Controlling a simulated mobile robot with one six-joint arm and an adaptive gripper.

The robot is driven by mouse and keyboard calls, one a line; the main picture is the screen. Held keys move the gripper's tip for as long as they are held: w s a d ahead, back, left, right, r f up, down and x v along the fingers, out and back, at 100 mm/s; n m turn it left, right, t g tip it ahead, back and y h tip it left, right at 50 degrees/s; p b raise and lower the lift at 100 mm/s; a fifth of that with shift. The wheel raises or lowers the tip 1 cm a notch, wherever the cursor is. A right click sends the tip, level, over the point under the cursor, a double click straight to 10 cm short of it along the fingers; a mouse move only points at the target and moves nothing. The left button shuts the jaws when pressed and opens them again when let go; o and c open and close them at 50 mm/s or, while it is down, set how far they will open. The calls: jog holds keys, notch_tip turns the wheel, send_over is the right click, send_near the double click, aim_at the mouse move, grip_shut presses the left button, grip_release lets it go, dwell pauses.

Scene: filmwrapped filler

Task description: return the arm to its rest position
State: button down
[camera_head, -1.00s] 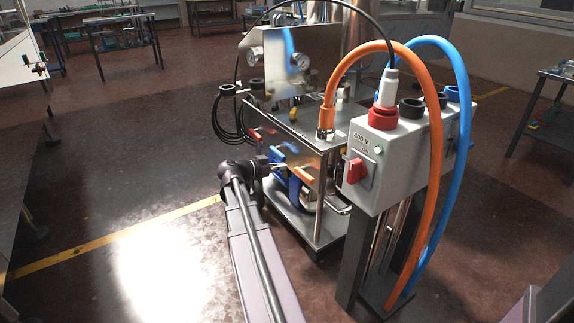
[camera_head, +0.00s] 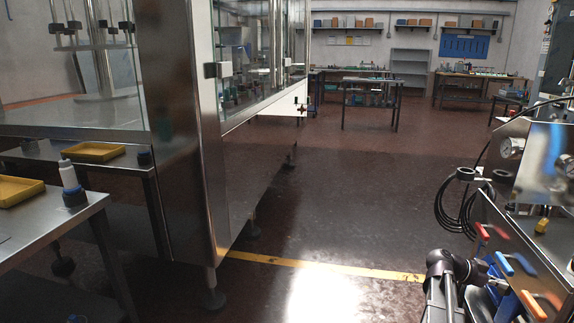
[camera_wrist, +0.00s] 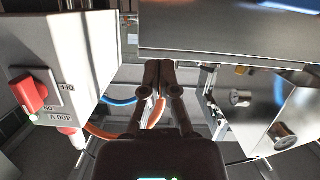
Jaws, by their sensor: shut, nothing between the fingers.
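My gripper (camera_wrist: 157,72) is shut and empty in the wrist view, its two dark fingers together at the middle. In the head view my arm shows at the lower right edge, its dark wrist end beside the steel machine with the red handle (camera_head: 482,232), blue handle (camera_head: 523,262) and orange handle (camera_head: 553,300). Whether it touches the machine I cannot tell. In the wrist view a grey power box (camera_wrist: 72,50) with a red switch (camera_wrist: 29,94) stands to the left of the fingers, and a steel panel with round fittings (camera_wrist: 283,137) to the right.
Orange and blue hoses (camera_wrist: 122,102) run behind the fingers. Coiled black cable (camera_head: 456,208) hangs on the machine. A steel-framed glass cabinet (camera_head: 190,130) and a side table with a white bottle (camera_head: 68,175) stand left. Open floor (camera_head: 360,225) lies between.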

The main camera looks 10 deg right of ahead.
jog(key=w+a+f+n+t+y, duration=0.2)
jog(key=a+f+n, duration=0.15)
jog(key=a, duration=0.55)
jog(key=w+a+f+n+t+y, duration=0.1)
jog(key=w+a+f+n+y, duration=0.2)
jog(key=a, duration=0.7)
jog(key=w+a+f+n+t+y, duration=0.15)
jog(key=a+f+n, duration=0.3)
jog(key=a, duration=0.45)
jog(key=s+a+f+n+y, duration=0.15)
jog(key=a+n+y, duration=0.3)
jog(key=a, duration=0.65)
jog(key=s+a+n+y, duration=0.25)
jog(key=a+n, duration=0.25)
jog(key=a, duration=0.6)
notch_tip(320, 180, up, 38)
jog(key=p, duration=3.8)
jog(key=shift+w+a+t+p, duration=0.2)
jog(key=shift+w+t+p, duration=0.15)
jog(key=shift+w+t, duration=0.1)
jog(key=shift+f, duration=0.1)
